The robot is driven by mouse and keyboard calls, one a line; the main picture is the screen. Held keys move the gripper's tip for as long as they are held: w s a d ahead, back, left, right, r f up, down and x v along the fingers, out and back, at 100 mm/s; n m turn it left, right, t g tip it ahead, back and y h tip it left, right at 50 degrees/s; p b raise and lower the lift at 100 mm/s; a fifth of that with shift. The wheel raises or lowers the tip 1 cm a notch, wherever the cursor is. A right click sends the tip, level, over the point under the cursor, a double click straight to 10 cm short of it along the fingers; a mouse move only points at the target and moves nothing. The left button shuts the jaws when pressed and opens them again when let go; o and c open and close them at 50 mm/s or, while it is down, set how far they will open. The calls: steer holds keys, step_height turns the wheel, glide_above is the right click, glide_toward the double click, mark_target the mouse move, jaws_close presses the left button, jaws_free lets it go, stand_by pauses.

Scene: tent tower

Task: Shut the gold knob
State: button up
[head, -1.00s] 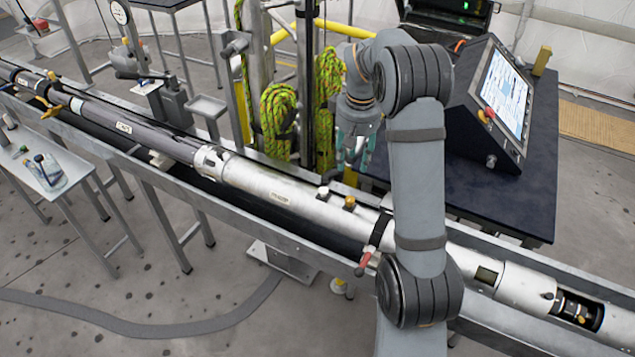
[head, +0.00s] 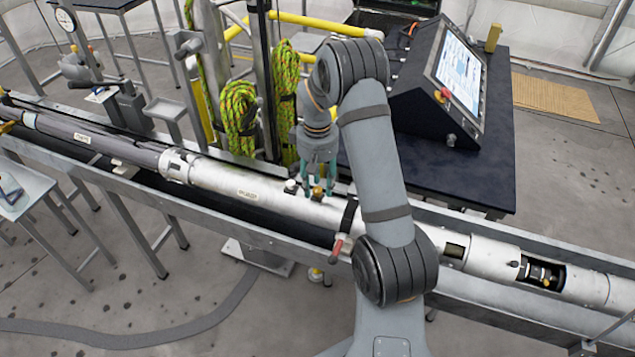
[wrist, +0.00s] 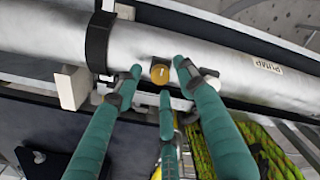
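The gold knob (head: 318,194) stands on top of the silver pipe section (head: 225,182), with a white knob (head: 290,186) beside it on the left. In the wrist view the round gold top (wrist: 160,72) faces the camera, and the white knob (wrist: 208,75) is to its right, partly behind a finger. My gripper (head: 317,178) has teal fingers pointing down over the gold knob. In the wrist view my gripper (wrist: 160,76) is open, its fingers spread around the gold knob. I cannot tell whether any finger touches it.
A black strap (head: 348,214) with a red-handled clamp (head: 338,246) wraps the pipe just right of the knob. Green ropes (head: 238,115) hang on posts behind the pipe. A dark table (head: 455,175) with a control console (head: 440,85) stands behind on the right.

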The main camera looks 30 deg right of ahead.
steer(key=shift+a+f, duration=0.1)
steer(key=shift+f, duration=0.1)
steer(key=shift+c, duration=0.6)
steer(key=c, duration=0.8)
jaws_close()
